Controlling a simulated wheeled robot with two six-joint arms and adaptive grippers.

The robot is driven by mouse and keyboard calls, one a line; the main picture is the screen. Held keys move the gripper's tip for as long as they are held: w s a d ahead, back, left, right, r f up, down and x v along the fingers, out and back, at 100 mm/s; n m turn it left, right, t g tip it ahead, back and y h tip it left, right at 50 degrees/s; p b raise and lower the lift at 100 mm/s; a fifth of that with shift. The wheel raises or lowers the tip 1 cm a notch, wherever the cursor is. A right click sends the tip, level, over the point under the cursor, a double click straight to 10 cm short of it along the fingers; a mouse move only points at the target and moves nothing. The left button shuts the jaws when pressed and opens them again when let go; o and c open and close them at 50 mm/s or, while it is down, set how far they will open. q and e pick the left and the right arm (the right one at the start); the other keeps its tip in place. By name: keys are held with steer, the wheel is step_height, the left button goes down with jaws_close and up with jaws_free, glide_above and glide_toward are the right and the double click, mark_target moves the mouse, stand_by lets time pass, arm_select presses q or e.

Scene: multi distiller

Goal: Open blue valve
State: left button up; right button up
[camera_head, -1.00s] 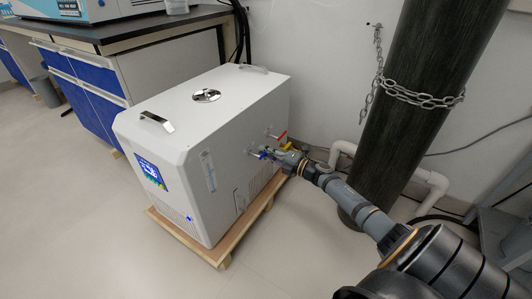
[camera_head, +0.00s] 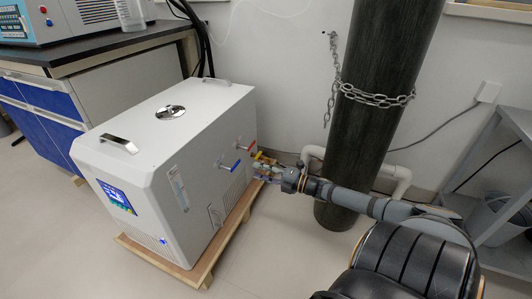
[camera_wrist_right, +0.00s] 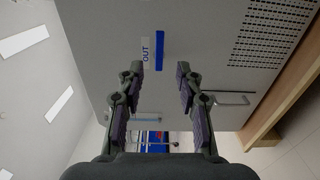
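The white chiller unit (camera_head: 150,130) has a blue valve (camera_head: 236,165) on its right side, with a red valve (camera_head: 251,145) farther back. The blue handle (camera_wrist_right: 160,50) also shows in the right wrist view, upright in the picture beside an OUT label (camera_wrist_right: 146,52). My right gripper (camera_head: 258,168) is beside the unit, just right of the blue valve. In the wrist view its two fingers (camera_wrist_right: 160,72) are spread with nothing between the tips, and the blue handle shows beyond them, apart. My left gripper is not in view.
The unit stands on a wooden pallet (camera_head: 212,250). A dark cylinder (camera_head: 365,120) with a chain (camera_head: 375,97) and white pipes (camera_head: 402,178) stand behind my right arm. A lab bench (camera_head: 95,48) is at the left. The front floor is clear.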

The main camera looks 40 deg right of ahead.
steer(key=shift+v, duration=1.1)
